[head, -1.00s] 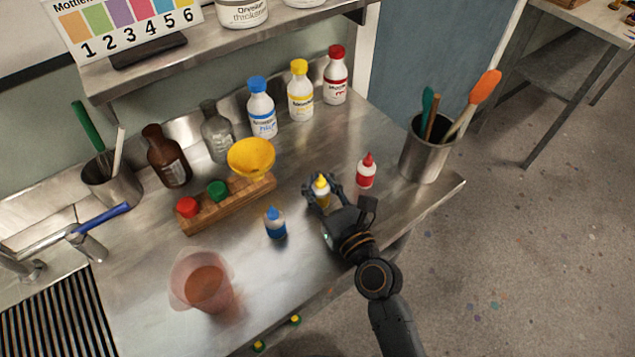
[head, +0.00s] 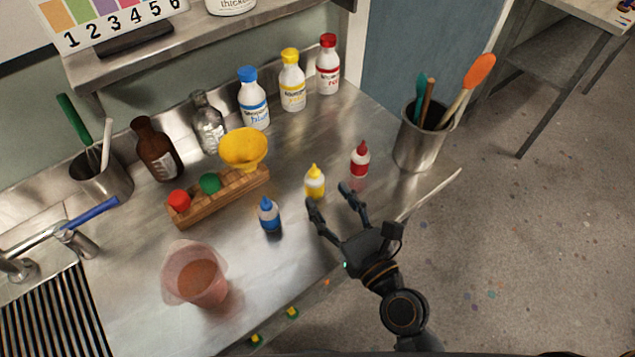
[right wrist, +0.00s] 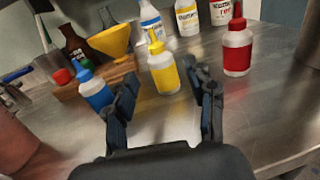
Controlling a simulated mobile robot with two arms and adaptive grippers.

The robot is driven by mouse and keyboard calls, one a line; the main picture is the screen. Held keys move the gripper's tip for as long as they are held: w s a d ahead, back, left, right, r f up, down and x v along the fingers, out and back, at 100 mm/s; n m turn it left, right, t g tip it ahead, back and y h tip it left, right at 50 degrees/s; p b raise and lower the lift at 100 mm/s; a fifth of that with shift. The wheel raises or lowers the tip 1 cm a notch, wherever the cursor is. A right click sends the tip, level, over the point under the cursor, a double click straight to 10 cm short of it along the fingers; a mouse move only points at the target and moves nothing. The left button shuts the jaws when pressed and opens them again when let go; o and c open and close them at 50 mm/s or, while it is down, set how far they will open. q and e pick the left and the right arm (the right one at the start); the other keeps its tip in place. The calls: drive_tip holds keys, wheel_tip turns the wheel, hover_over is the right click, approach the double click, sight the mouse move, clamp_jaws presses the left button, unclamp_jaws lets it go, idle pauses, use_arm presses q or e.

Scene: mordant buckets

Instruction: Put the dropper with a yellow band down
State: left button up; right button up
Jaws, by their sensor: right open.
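The yellow dropper bottle (head: 315,184) stands upright on the steel counter, between the blue and red dropper bottles. My right gripper (head: 331,200) is open and empty, just in front of the yellow dropper and apart from it. In the right wrist view the yellow dropper (right wrist: 163,70) stands beyond the open fingers (right wrist: 165,98). The blue dropper (head: 269,216) is to its left and the red dropper (head: 359,162) to its right. My left gripper is not in view.
A wooden rack (head: 217,203) holds red and green caps and a yellow funnel (head: 243,149). A translucent beaker (head: 194,276) stands front left. A steel tool pot (head: 418,147) is at the right. Several bottles line the back, including a brown bottle (head: 157,152). The counter's right edge is close.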

drive_tip(key=b+v, duration=0.1)
drive_tip(key=v, duration=0.3)
drive_tip(key=shift+s, duration=0.1)
idle(0.5)
